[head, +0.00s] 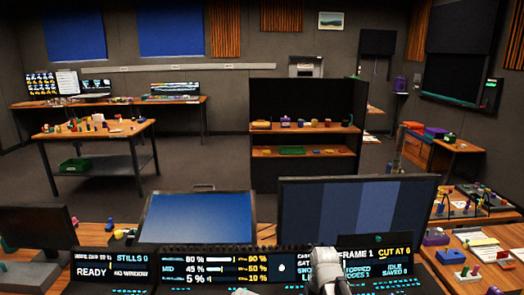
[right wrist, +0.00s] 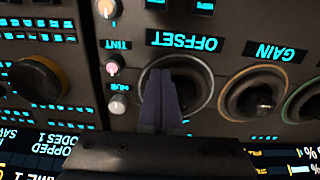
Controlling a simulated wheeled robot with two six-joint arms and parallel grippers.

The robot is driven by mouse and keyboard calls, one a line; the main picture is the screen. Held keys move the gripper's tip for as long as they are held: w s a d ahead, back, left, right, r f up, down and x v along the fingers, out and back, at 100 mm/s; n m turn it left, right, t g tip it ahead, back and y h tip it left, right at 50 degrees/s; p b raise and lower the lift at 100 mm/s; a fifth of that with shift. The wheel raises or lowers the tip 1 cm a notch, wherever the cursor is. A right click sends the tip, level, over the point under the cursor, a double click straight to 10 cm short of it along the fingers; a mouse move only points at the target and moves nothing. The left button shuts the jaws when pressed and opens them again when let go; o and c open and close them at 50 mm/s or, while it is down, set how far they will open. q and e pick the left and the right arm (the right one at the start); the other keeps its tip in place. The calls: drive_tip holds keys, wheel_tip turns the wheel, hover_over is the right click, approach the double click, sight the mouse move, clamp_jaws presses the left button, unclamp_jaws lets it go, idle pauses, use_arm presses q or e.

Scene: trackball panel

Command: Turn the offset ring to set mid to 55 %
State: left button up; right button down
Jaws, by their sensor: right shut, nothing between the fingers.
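The offset ring (right wrist: 207,88) sits under the upside-down OFFSET label (right wrist: 185,42) in the right wrist view, around a dark knob. My right gripper (right wrist: 161,75) is shut and empty. Its fingers overlap the left side of the ring in the picture; I cannot tell whether they touch it. A white part of my arm stands before the panel. My left gripper is not in view.
The gain ring (right wrist: 252,95) is right of the offset ring, and another ring (right wrist: 305,102) lies beyond it. Small knobs (right wrist: 113,68) and an orange-rimmed knob (right wrist: 40,80) are to the left. Two monitors (head: 200,217) (head: 358,212) stand behind the panel.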

drive_tip(key=shift+s+a+m, duration=0.25)
drive_tip(key=shift+a+m, duration=0.05)
drive_tip(key=shift+m, duration=0.7)
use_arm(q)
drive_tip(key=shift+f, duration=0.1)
use_arm(e)
drive_tip(key=shift+s+a+m, duration=0.2)
drive_tip(key=shift+a+m, duration=0.2)
drive_tip(key=shift+m, duration=0.6)
drive_tip(key=shift+s+a+m, duration=0.1)
drive_tip(key=shift+a+m, duration=0.25)
drive_tip(key=shift+m, duration=0.65)
drive_tip(key=shift+a+m, duration=0.35)
drive_tip(key=shift+m, duration=0.65)
